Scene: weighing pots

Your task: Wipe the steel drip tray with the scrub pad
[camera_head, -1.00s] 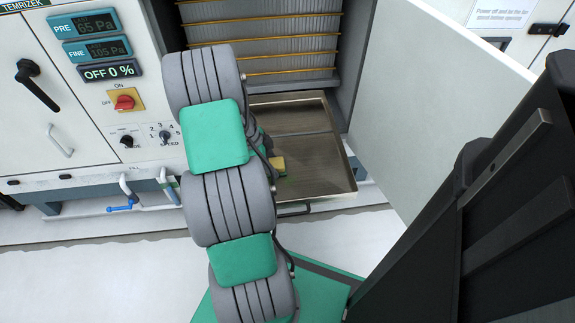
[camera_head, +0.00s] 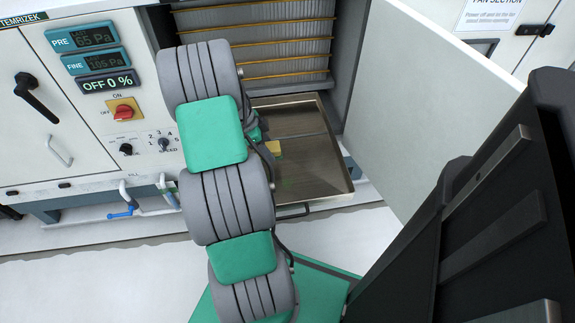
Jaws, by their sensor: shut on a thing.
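The steel drip tray (camera_head: 318,172) is a shallow, brownish metal pan, pulled out at the foot of the open cabinet. A small yellow scrub pad (camera_head: 273,147) shows in the left part of the tray, at the right edge of my arm. My gripper (camera_head: 264,142) is mostly hidden behind my grey and green arm, and only a bit of it shows beside the pad. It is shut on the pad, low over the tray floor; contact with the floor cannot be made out. Faint greenish marks show on the tray floor in front of the pad.
An open white door panel (camera_head: 437,115) stands right of the tray. Pleated filters (camera_head: 265,45) fill the opening behind it. The control panel (camera_head: 123,110) with a red switch and displays reading 65 Pa, 105 Pa and OFF 0 % is at left. A tray handle (camera_head: 293,211) sticks out in front.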

